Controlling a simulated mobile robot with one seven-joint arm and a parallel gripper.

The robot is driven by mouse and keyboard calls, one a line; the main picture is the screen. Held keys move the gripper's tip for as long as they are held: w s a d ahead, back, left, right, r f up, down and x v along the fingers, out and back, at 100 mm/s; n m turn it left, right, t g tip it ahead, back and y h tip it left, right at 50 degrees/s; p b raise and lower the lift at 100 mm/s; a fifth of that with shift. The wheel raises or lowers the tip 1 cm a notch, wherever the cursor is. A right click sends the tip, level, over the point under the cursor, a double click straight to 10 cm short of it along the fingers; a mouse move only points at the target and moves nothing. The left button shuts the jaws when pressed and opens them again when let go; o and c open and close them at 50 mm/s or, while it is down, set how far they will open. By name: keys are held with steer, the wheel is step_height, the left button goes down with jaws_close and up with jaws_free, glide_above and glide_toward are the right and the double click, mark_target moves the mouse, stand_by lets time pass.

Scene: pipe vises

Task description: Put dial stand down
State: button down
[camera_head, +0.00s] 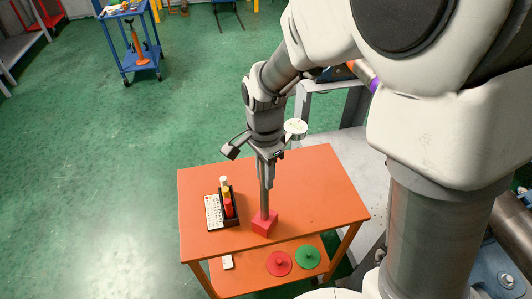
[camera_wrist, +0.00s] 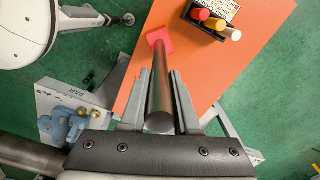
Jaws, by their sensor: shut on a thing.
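The dial stand is a grey metal post (camera_head: 264,202) on a red block base (camera_head: 264,225). My gripper (camera_head: 266,183) is shut around the post, above the base. In the wrist view the post (camera_wrist: 160,95) runs between both fingers toward the pinkish-red base (camera_wrist: 157,37). The stand looks about upright, with its base over the front part of the orange table (camera_head: 310,185). I cannot tell if the base touches the tabletop. A white disc (camera_head: 296,128) shows beside my wrist; I cannot tell if it belongs to the stand.
A black rack (camera_head: 234,214) with white, yellow and red cylinders and a label card (camera_head: 213,212) stands left of the base. The lower shelf holds a red disc (camera_head: 279,263) and a green disc (camera_head: 308,257). The tabletop's right side is clear. A blue cart (camera_head: 139,66) stands far back.

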steer(key=c, duration=0.6)
jaws_free()
steer(key=shift+c, duration=0.2)
step_height(320, 180, up, 12)
steer(key=shift+f+p, duration=0.15)
steer(key=shift+p, duration=0.5)
steer(key=shift+d+r, duration=0.1)
steer(key=shift+r, duration=0.15)
steer(key=s+d+r+n+t, duration=0.2)
steer(key=s+d+n, duration=0.3)
steer(key=d, duration=0.3)
steer(key=s+d+r+n+t, duration=0.3)
steer(key=s+d+r+n, duration=0.1)
steer(key=s+d, duration=0.3)
steer(key=shift+s+d+n+t, duration=0.15)
steer(key=shift+d+n+t, duration=0.2)
steer(key=shift+n, duration=0.45)
